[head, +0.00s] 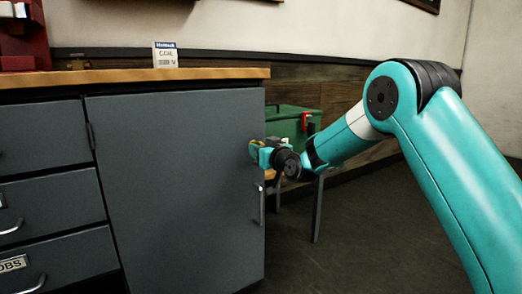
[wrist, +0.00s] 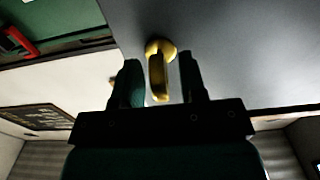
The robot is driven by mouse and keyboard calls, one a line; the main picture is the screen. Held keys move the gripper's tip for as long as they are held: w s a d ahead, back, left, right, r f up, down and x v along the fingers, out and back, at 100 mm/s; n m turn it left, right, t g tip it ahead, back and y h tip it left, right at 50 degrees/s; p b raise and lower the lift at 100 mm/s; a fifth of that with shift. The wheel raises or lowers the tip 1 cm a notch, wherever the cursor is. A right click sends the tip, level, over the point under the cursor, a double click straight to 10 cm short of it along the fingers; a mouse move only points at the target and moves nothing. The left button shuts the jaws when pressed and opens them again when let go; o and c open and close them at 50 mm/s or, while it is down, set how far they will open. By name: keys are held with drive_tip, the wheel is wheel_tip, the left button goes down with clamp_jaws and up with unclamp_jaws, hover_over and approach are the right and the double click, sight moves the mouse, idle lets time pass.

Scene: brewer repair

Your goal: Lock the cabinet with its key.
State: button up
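The grey cabinet (head: 180,180) stands at left in the head view with its door closed. A brass key-like piece (wrist: 161,72) sits at the door face in the wrist view, its round end against the grey panel. In the head view a small yellowish bit of it shows at the door's right edge, mostly hidden by my gripper (head: 258,152). In the wrist view the two dark fingers of my gripper (wrist: 159,62) stand on either side of the brass piece, with narrow gaps visible. The gripper looks open around it. The lock itself is hidden.
A silver door handle (head: 258,204) is just below my gripper. A green box (head: 290,122) with a red latch stands on a small table behind. A small card (head: 165,55) stands on the wooden top (head: 215,73). Drawers (head: 50,193) are at left. The floor at right is clear.

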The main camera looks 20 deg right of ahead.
drive_tip(key=shift+s, duration=0.1)
drive_tip(key=v, duration=1.7)
drive_tip(key=shift+b, duration=0.4)
drive_tip(key=shift+s+r, duration=0.1)
drive_tip(key=shift+r, duration=0.05)
